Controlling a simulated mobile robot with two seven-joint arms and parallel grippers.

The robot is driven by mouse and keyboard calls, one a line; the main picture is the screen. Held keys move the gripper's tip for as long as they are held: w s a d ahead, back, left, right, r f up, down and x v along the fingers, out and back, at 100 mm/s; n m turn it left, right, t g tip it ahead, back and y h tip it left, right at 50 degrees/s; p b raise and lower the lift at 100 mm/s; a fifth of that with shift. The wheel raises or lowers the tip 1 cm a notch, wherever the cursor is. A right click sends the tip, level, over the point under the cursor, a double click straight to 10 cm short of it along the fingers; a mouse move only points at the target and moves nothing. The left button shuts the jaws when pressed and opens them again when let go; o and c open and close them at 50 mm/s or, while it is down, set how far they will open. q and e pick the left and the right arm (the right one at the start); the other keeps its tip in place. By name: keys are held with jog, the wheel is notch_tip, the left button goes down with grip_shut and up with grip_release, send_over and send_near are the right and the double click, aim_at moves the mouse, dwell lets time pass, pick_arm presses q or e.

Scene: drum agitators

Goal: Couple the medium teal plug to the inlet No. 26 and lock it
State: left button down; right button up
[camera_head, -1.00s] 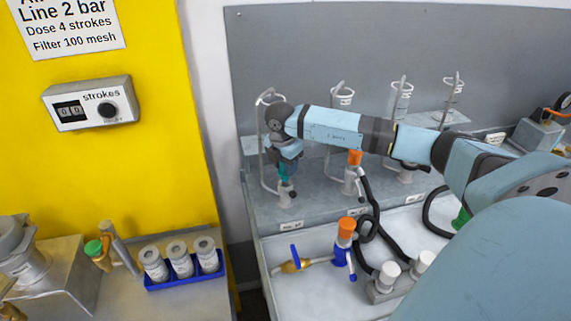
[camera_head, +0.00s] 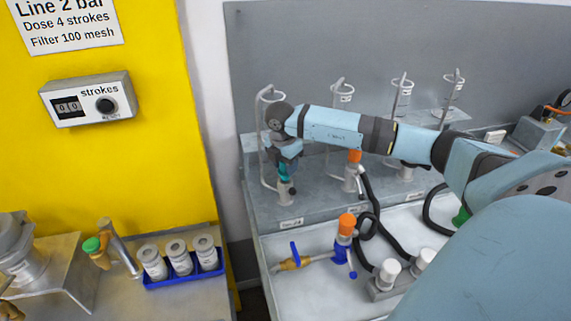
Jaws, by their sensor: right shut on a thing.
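The teal plug (camera_head: 286,172) is in my right gripper (camera_head: 285,161) at the leftmost station of the grey bench. My right gripper is shut on it from above. The plug stands upright on top of a pale grey inlet fitting (camera_head: 286,190); whether it is fully seated or locked cannot be told. A label (camera_head: 291,224) sits on the bench edge below this fitting, too small to read surely. My left gripper is not in view.
An orange-capped fitting (camera_head: 354,170) with a black hose stands to the right. A blue valve with orange cap (camera_head: 346,226) and a brass piece (camera_head: 291,262) lie in the white tray (camera_head: 300,290). A blue rack (camera_head: 186,279) holds grey canisters at the left. Wire holders (camera_head: 341,100) line the back.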

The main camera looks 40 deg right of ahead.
jog(key=shift+f+b, duration=0.7)
jog(key=shift+f, duration=0.4)
jog(key=shift+f, duration=0.4)
jog(key=o, duration=1)
jog(key=shift+r, duration=0.1)
jog(key=shift+r+p, duration=2)
jog(key=shift+r, duration=1.9)
